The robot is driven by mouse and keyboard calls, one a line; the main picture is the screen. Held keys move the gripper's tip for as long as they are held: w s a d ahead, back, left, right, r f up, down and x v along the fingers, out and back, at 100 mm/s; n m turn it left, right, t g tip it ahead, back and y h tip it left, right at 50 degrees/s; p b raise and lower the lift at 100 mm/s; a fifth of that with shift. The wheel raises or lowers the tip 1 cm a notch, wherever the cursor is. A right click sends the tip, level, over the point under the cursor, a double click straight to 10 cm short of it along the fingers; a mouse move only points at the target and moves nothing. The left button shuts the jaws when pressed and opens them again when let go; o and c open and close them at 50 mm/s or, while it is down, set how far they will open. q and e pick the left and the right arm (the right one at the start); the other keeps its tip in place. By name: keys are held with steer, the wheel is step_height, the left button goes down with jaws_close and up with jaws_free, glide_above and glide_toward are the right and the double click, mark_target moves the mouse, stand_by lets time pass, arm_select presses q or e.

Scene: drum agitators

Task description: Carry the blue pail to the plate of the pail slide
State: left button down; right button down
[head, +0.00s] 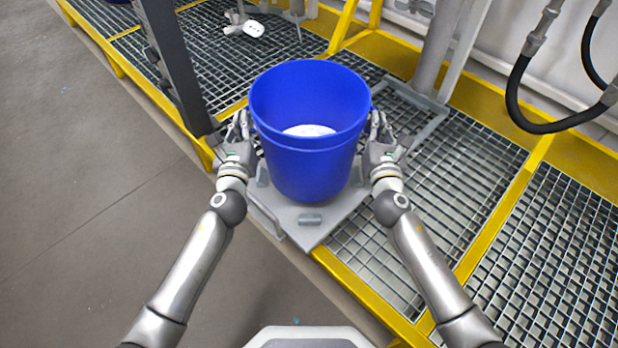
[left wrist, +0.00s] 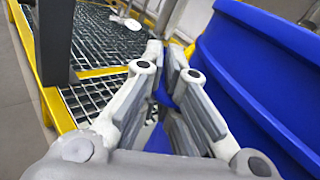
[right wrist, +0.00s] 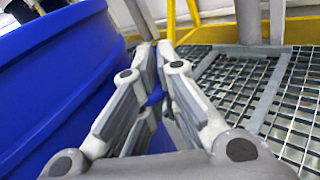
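The blue pail (head: 312,165) is upright and open-topped, with something white inside at its bottom. It is over the grey plate of the pail slide (head: 298,232), among the plate's small blocks; I cannot tell whether its base touches. My left gripper (head: 243,122) is at the pail's left side just below the rim, and my right gripper (head: 376,122) at its right side. In the left wrist view the fingers (left wrist: 168,55) close around a small blue part beside the pail wall. In the right wrist view the fingers (right wrist: 155,55) do likewise.
A dark post (head: 172,65) stands just left of my left gripper. Yellow-framed grating (head: 545,260) extends right and behind. A grey pipe (head: 436,50) stands behind the pail, and black hoses (head: 515,95) hang at the upper right. The floor at left is clear.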

arm_select(q)
steer(key=shift+w+r, duration=0.1)
arm_select(e)
steer(key=shift+w+r, duration=0.1)
steer(key=shift+r, duration=0.05)
